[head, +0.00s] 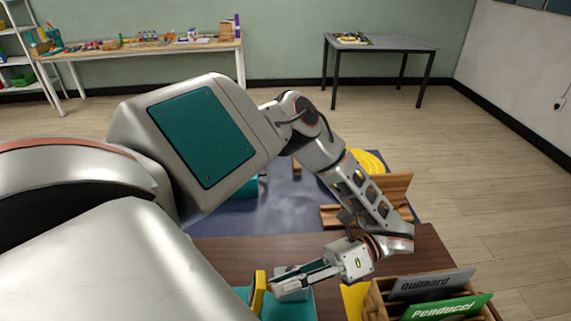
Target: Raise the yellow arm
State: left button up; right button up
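A yellow upright piece (258,291), which looks like the yellow arm, stands at the bottom of the head view beside a teal base (298,308). My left gripper (282,279) reaches in from the right, with its fingertips pointing left at the yellow piece. The fingertips are close to it; I cannot tell whether they touch it. My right gripper is not in view.
A wooden box (375,305) holds a grey sign (430,284) and a green sign (450,308) at the lower right. A dark blue mat (290,210), a wooden stand (395,189) and a yellow coil (370,161) lie behind my forearm. Two tables stand far back.

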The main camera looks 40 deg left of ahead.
pick_arm(q)
jog(key=shift+o, duration=0.3)
notch_tip(320, 180, up, 10)
dwell(0.5)
